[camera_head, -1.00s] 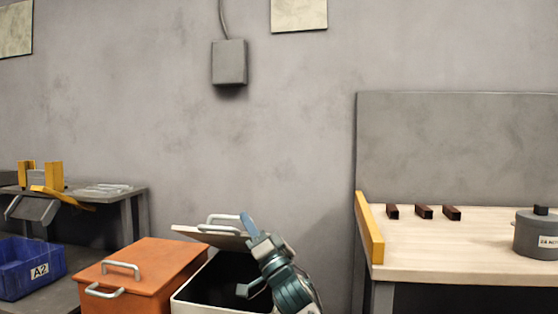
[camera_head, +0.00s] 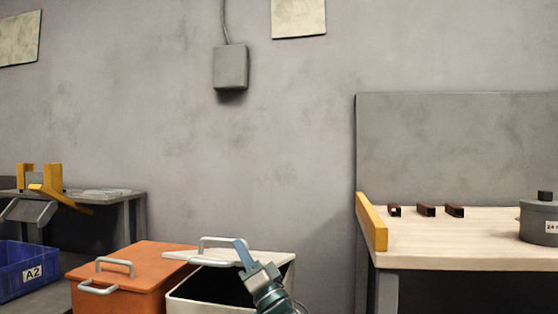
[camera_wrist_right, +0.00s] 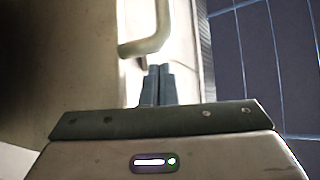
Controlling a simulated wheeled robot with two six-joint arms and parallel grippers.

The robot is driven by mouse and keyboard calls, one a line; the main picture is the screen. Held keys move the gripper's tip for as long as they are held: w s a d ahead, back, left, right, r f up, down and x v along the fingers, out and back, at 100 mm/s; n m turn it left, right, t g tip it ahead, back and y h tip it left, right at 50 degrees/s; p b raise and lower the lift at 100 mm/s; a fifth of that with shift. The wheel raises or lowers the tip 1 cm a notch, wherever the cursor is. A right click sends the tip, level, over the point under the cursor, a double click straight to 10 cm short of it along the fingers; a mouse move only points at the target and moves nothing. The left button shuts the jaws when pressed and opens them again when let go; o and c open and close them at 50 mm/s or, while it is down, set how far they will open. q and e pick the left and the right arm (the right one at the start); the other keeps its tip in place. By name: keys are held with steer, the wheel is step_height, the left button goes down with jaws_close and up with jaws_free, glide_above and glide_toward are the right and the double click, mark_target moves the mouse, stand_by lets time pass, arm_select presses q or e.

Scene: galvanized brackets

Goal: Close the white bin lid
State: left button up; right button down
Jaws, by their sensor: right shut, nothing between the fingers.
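The white bin (camera_head: 190,304) stands at the lower middle of the head view. Its lid (camera_head: 275,258) is partly open, with the dark inside showing below its front edge. The lid has a grey bar handle (camera_head: 222,240). My right gripper (camera_head: 243,252) is shut and empty at the lid, just right of the handle, and covers part of the lid and opening. In the right wrist view its shut fingers (camera_wrist_right: 160,72) point at the pale lid beside the handle (camera_wrist_right: 150,42). Whether they touch is unclear. My left gripper is not in view.
An orange bin (camera_head: 135,262) with its lid down stands directly left of the white bin. A blue crate (camera_head: 28,275) labelled A2 is farther left. A wooden-topped workbench (camera_head: 450,245) with dark brackets and a grey pot (camera_head: 538,222) stands at right.

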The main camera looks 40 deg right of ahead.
steer(key=shift+s+a+f+b, duration=0.15)
steer(key=shift+a+f+b, duration=0.05)
steer(key=shift+f+b, duration=0.45)
steer(key=shift+s+a+f+b, duration=0.15)
steer(key=shift+f+b, duration=0.25)
steer(key=shift+f, duration=0.3)
steer(key=shift+s+a+f+b, duration=0.15)
steer(key=shift+a+f+b, duration=0.05)
steer(key=shift+f+b, duration=0.45)
steer(key=shift+f, duration=0.1)
steer(key=shift+s, duration=0.1)
